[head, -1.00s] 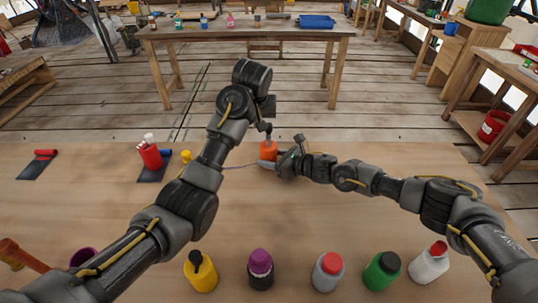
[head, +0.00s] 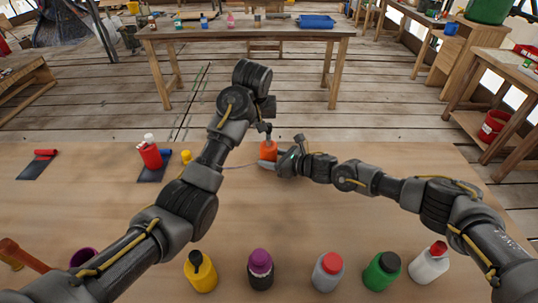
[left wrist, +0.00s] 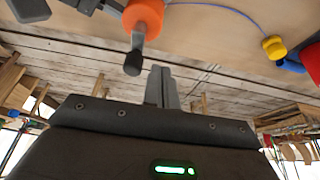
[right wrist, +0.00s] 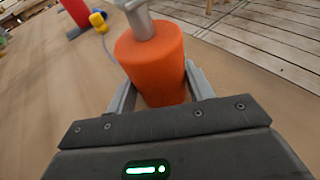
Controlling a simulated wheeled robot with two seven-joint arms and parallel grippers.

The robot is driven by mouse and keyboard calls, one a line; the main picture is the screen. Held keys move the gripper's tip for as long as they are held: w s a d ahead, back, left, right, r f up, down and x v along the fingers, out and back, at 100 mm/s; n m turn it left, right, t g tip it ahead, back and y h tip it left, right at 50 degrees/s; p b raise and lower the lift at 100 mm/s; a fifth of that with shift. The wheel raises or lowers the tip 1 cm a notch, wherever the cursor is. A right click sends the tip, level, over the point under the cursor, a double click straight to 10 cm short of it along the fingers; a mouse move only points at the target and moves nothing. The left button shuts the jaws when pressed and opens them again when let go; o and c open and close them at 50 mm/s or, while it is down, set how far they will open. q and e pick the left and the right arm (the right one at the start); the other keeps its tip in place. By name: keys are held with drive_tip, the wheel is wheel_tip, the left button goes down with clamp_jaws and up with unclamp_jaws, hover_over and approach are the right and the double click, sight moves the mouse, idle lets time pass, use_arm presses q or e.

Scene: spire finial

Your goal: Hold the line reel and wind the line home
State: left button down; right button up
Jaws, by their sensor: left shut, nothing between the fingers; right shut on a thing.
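The orange line reel (head: 268,151) stands over the far part of the wooden table. My right gripper (right wrist: 160,95) is shut on its sides. A grey crank on top shows in the right wrist view, and its dark handle knob (left wrist: 133,62) shows in the left wrist view. A thin line runs left from the reel to a small yellow piece (head: 186,156), also seen in the left wrist view (left wrist: 274,47). My left gripper (left wrist: 161,85) is shut and empty, close to the crank knob and apart from it in that view.
A red bottle (head: 150,154) and a blue piece stand on a dark mat left of the yellow piece. A red roll (head: 45,153) lies on another mat. Several capped bottles line the near edge, including a purple-capped one (head: 260,268). The table between them and the reel is clear.

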use_arm(q)
drive_tip(key=shift+f, duration=1.45)
drive_tip(key=shift+w+d, duration=0.15)
